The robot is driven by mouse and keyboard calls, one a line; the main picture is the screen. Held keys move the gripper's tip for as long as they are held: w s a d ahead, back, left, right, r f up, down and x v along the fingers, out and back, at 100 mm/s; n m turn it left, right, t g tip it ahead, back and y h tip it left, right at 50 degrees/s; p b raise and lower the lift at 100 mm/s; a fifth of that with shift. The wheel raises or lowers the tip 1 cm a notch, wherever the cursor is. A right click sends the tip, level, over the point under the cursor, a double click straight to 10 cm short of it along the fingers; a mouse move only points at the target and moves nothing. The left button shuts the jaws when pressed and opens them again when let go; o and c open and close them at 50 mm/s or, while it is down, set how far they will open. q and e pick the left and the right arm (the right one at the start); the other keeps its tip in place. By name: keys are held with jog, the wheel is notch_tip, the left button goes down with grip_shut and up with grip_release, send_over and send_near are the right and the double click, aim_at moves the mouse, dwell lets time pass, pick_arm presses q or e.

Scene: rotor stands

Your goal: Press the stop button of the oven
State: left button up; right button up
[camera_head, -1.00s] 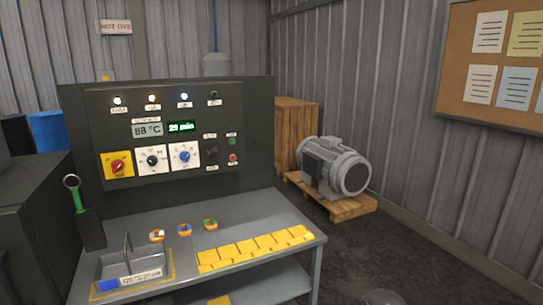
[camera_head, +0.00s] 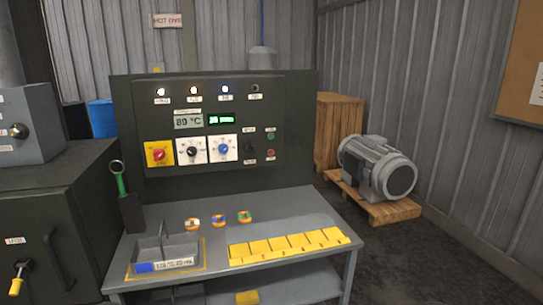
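The oven's dark control panel (camera_head: 210,122) stands upright behind the grey bench. On its right side are a small green button (camera_head: 270,135) and, below it, a small red button (camera_head: 270,154); their labels are too small to read. The temperature display (camera_head: 188,122) reads 89 °C, and a green-lit timer display (camera_head: 221,119) is beside it. Three knobs sit below: a red one on a yellow plate (camera_head: 159,154), a black one (camera_head: 191,151) and a blue one (camera_head: 223,149). Three of the top lamps are lit. Neither of my grippers is in view.
A dark cabinet (camera_head: 60,200) with a yellow-tipped lever is at left. A motor (camera_head: 378,167) on a pallet is at right, with open floor before it.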

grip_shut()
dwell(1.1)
